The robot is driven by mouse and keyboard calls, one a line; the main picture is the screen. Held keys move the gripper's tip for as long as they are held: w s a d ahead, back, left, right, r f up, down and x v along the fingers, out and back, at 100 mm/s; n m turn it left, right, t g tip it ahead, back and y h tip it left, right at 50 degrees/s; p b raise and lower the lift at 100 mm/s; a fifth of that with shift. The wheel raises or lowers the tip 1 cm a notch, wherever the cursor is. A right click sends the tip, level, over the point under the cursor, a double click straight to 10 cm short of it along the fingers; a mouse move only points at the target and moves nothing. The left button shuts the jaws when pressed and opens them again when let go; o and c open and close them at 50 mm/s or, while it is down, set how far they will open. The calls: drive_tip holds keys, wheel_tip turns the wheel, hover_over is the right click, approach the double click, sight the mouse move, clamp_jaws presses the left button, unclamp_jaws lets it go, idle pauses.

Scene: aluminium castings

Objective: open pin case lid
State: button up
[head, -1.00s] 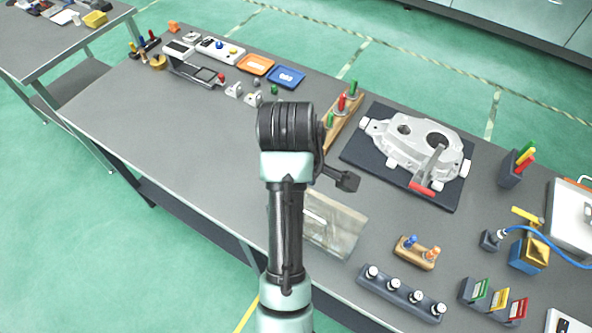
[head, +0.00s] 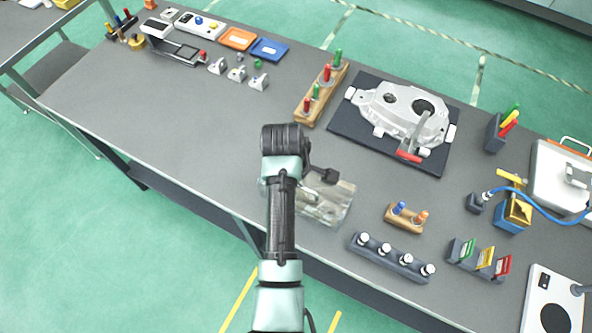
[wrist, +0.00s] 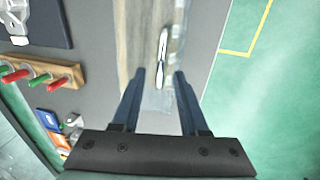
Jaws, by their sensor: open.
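The pin case, a see-through box with a pale lid (head: 338,211), lies on the grey bench near its front edge. My arm hides its left part. In the wrist view the clear case (wrist: 178,32) runs up from between my fingers, with a brownish surface beneath and a slim silver piece (wrist: 162,52) along it. I cannot tell whether that piece is a handle or a pin. The lid looks down. My gripper (wrist: 159,74) is open over the near end of the case, its fingers either side of the silver piece's end. In the head view, my gripper (head: 325,176) is small and dark.
A wooden block with red and green pegs (head: 307,118) and a casting on a dark mat (head: 368,143) stand behind. A small wooden peg holder (head: 404,226) and a dark rack (head: 398,264) are to the right. The bench's left middle is clear.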

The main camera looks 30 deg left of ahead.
drive_tip(key=shift+f, duration=0.15)
clamp_jaws()
idle(1.4)
